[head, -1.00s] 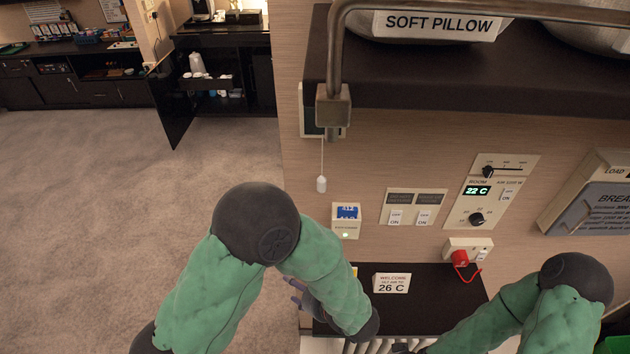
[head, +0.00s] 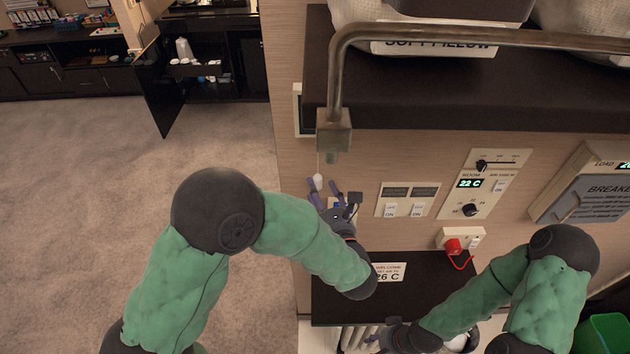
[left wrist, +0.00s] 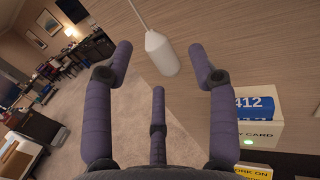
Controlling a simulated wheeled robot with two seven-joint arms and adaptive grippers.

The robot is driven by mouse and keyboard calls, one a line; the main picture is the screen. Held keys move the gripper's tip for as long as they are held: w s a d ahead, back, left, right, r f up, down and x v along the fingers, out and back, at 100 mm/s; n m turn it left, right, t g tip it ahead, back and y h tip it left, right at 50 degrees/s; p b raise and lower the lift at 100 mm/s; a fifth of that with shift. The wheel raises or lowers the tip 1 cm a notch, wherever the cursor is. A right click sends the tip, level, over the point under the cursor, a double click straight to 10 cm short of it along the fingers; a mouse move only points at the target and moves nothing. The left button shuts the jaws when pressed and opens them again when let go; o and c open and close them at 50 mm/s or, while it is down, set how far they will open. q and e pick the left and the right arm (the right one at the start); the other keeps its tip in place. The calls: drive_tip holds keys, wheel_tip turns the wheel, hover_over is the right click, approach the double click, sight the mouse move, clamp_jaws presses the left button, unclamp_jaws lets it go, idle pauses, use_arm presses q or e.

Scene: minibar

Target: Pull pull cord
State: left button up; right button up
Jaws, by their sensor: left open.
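The pull cord is a thin line with a white bell-shaped knob (head: 318,181), hanging under a metal bracket by the wall. The knob also shows in the left wrist view (left wrist: 161,53), between and just beyond my open fingers. My left gripper (head: 328,194) is open and reaches up at the knob from below, without closing on it. Its purple fingers (left wrist: 165,75) stand apart around empty space, and I see no clear contact. My right gripper (head: 382,338) is low at the bottom edge, partly cut off, and its jaws are unclear.
A blue-fronted key-card box (left wrist: 258,115) sits on the wall close to my left gripper. A metal rail (head: 338,90) and dark shelf (head: 420,98) are above. Wall switches (head: 405,200) and a red plug (head: 453,247) are to the right. Carpet (head: 80,200) is open at left.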

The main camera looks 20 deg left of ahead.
sight(317, 187)
use_arm(q)
drive_tip(key=shift+x, duration=1.75)
clamp_jaws()
